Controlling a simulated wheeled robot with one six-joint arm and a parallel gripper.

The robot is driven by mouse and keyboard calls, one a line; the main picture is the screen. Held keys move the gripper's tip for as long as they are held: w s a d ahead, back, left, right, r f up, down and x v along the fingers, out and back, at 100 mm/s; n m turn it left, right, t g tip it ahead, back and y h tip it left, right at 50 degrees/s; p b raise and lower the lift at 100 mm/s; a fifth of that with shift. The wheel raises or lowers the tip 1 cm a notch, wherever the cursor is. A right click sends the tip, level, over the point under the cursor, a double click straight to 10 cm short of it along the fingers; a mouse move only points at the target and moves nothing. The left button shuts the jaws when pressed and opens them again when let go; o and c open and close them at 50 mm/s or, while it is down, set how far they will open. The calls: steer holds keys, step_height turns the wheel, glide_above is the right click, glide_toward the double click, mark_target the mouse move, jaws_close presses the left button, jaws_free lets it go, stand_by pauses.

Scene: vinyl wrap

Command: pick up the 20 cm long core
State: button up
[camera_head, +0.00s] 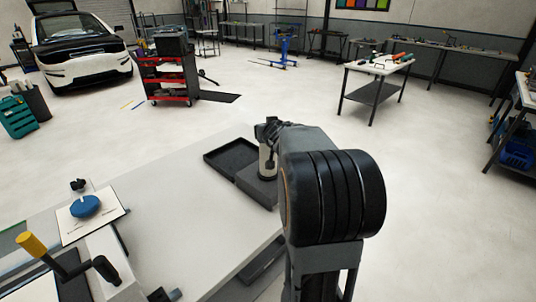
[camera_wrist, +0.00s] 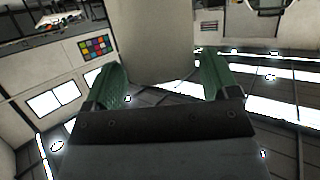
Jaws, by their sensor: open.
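A beige-grey cylinder (camera_head: 267,160), which looks like the core, stands upright with a dark ring at its foot, by the black open box on the bench. Its length cannot be read. My gripper (camera_head: 268,131) is at its upper end, partly hidden behind my arm. In the wrist view my gripper (camera_wrist: 163,82) is open, with one green-padded finger on each side. A broad pale beige surface (camera_wrist: 152,40) fills the space between the fingers and looks like the same core. The fingers appear apart from it, though contact is hard to judge.
The black box (camera_head: 225,160) lies on the pale bench (camera_head: 185,190). A blue round object (camera_head: 86,206) sits on a white sheet at the bench's left. A yellow-handled crank (camera_head: 32,245) is at the lower left. The bench middle is clear.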

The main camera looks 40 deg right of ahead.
steer(key=shift+x, duration=1.25)
steer(key=c, duration=1.4)
steer(key=shift+o, duration=0.2)
steer(key=shift+r, duration=0.1)
